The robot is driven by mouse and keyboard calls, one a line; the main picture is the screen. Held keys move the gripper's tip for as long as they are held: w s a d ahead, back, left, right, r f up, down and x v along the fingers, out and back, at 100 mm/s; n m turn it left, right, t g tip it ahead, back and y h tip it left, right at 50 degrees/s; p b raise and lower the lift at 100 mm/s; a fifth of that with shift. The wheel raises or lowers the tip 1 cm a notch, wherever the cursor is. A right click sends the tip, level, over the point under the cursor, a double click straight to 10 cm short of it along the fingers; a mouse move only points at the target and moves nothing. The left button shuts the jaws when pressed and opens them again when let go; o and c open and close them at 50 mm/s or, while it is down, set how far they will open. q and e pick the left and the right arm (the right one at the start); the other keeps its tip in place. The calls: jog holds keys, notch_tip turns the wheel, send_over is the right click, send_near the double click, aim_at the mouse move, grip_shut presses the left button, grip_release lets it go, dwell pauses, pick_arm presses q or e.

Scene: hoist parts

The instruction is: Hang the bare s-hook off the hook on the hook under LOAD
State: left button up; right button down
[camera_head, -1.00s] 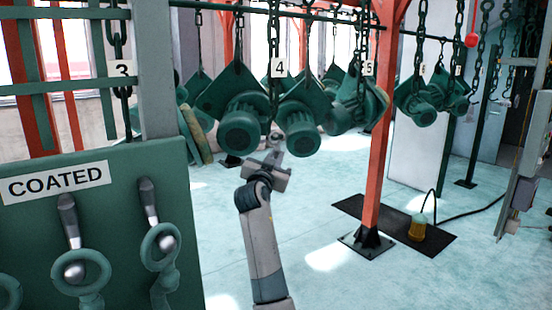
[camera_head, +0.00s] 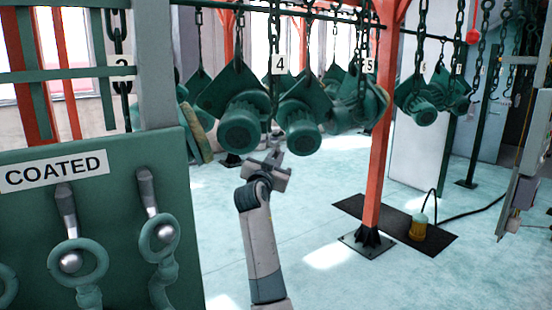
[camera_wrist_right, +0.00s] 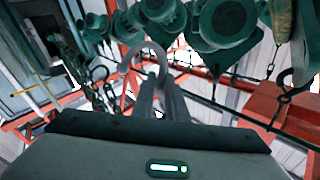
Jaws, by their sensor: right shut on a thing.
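My right gripper (camera_head: 272,165) is raised in the middle of the head view, in front of the hanging green hoist parts. In the right wrist view a grey, bare-metal s-hook (camera_wrist_right: 146,50) stands up between the fingers, its curved end uppermost. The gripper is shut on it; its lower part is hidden. In the head view the s-hook is too small to make out. No LOAD sign or hook under it can be made out. My left gripper is not in view.
A green board (camera_head: 120,145) marked COATED stands at the left, with green-coated hooks (camera_head: 78,258) on pegs. Green hoist blocks (camera_head: 240,125) hang on chains behind my gripper. The pale floor between is clear.

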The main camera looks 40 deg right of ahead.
jog(key=c, duration=1.7)
grip_release()
